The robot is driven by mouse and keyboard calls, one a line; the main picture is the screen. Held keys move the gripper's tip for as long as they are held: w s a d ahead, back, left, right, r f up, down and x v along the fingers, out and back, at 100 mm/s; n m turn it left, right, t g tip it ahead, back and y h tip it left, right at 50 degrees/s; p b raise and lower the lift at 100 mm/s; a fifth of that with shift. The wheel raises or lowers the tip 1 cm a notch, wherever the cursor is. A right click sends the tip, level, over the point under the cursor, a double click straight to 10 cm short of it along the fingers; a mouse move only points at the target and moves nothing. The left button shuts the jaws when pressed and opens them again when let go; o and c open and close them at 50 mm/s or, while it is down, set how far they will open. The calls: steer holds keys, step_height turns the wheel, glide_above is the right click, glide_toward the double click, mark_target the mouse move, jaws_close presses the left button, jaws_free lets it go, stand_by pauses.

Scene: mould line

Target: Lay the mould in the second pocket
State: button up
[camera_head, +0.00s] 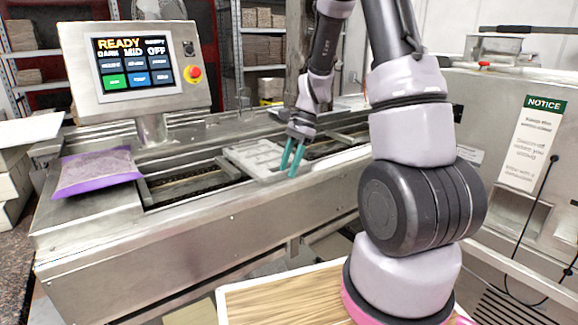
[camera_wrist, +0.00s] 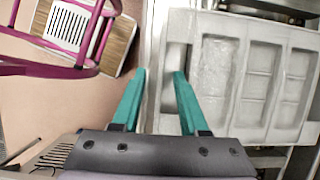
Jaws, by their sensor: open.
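The mould (camera_head: 250,155) is a pale grey tray with several recessed cavities. It lies flat on the steel line, near the middle of the head view. It fills the right half of the wrist view (camera_wrist: 241,88). My gripper (camera_head: 287,172) has two teal fingers pointing down at the mould's near edge. In the wrist view my gripper (camera_wrist: 160,72) is open, with nothing held. One finger is outside the mould's edge and the other is over its edge strip; contact cannot be told. Dark line openings show left (camera_head: 195,181) and right (camera_head: 333,142) of the mould; which pocket it is at is unclear.
A purple bag (camera_head: 96,172) lies on the line's left end. A control screen (camera_head: 136,62) with a red stop button stands behind it. A machine with a notice sign (camera_head: 528,143) is at right. Shelves with boxes stand behind.

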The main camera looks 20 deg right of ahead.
steer(key=v, duration=1)
steer(key=shift+r, duration=0.4)
steer(key=shift+d, duration=0.15)
steer(key=s+a+r+n+t+h, duration=0.2)
steer(key=s+r+n+t, duration=0.6)
steer(key=s+r, duration=0.8)
steer(key=s+n, duration=0.2)
steer(key=s, duration=0.1)
steer(key=shift+a+r+t, duration=0.2)
steer(key=shift+a+t, duration=0.1)
steer(key=shift+a, duration=0.1)
